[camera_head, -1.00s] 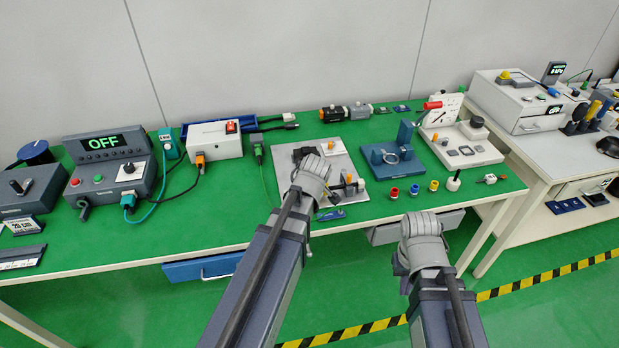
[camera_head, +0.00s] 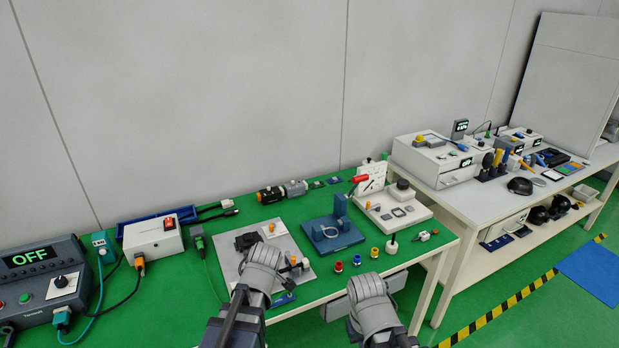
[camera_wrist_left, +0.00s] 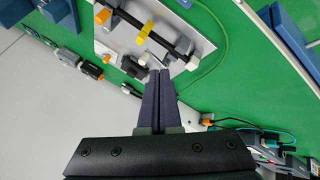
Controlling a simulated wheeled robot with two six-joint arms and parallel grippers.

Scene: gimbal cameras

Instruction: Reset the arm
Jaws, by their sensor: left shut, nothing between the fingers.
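My left arm (camera_head: 258,280) comes in at the lower middle of the head view, its wrist over the front edge of the green bench, in front of the grey plate. Its fingers are hidden there. In the left wrist view my left gripper (camera_wrist_left: 160,78) is shut and empty. Its fingertips overlap the near edge of the light plate (camera_wrist_left: 195,30) with the black bar and orange and yellow parts; I cannot tell whether they touch. My right arm (camera_head: 372,305) is at the bottom, in front of the bench edge. Its fingers do not show.
The grey plate (camera_head: 290,240) and a blue fixture (camera_head: 333,236) lie on the green bench (camera_head: 205,285). A control box reading OFF (camera_head: 42,275) and a white box (camera_head: 153,238) stand at left. A second table (camera_head: 475,195) stands at right.

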